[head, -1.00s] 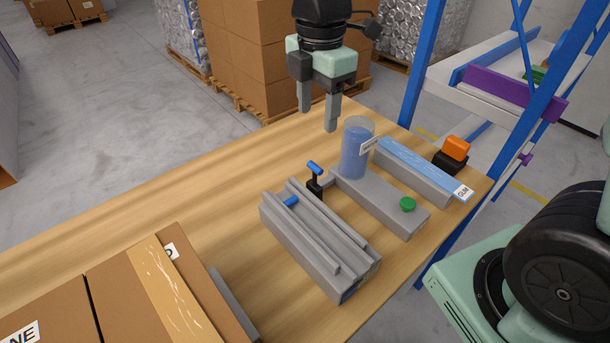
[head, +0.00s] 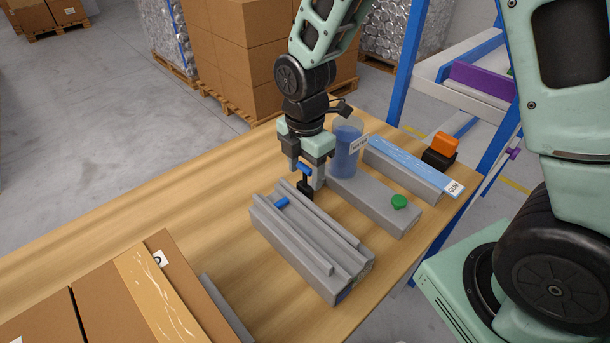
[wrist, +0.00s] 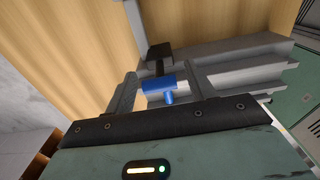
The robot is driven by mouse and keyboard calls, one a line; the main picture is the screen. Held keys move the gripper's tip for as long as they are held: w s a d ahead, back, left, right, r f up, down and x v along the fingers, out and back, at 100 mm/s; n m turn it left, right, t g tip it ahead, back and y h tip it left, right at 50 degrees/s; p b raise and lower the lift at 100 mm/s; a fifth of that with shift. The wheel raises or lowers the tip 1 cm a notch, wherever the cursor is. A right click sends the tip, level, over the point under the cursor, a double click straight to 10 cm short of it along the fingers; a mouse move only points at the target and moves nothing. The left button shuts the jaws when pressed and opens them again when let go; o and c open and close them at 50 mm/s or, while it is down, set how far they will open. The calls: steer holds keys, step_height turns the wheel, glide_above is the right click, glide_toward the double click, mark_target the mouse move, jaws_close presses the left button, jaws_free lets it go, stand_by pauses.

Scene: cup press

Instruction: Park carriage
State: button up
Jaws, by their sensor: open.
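A blue T-shaped handle (head: 303,168) on a black post (head: 305,188) stands at the far end of a grey grooved rail block (head: 315,250). My gripper (head: 307,180) is open and lowered around the handle in the head view. In the wrist view the blue handle (wrist: 158,87) lies between the two fingers (wrist: 160,92), with a gap on each side. A black block (wrist: 160,52) shows just beyond it. A small blue piece (head: 281,203) sits in the left groove of the rail block.
A clear cup of blue contents (head: 347,150) stands close right of my gripper on a grey base with a green button (head: 399,201). A labelled blue-topped bar (head: 415,165) and an orange-black block (head: 441,150) lie farther right. Cardboard boxes (head: 110,295) fill the front left; the table's left is clear.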

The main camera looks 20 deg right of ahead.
steer(key=shift+f, duration=1.1)
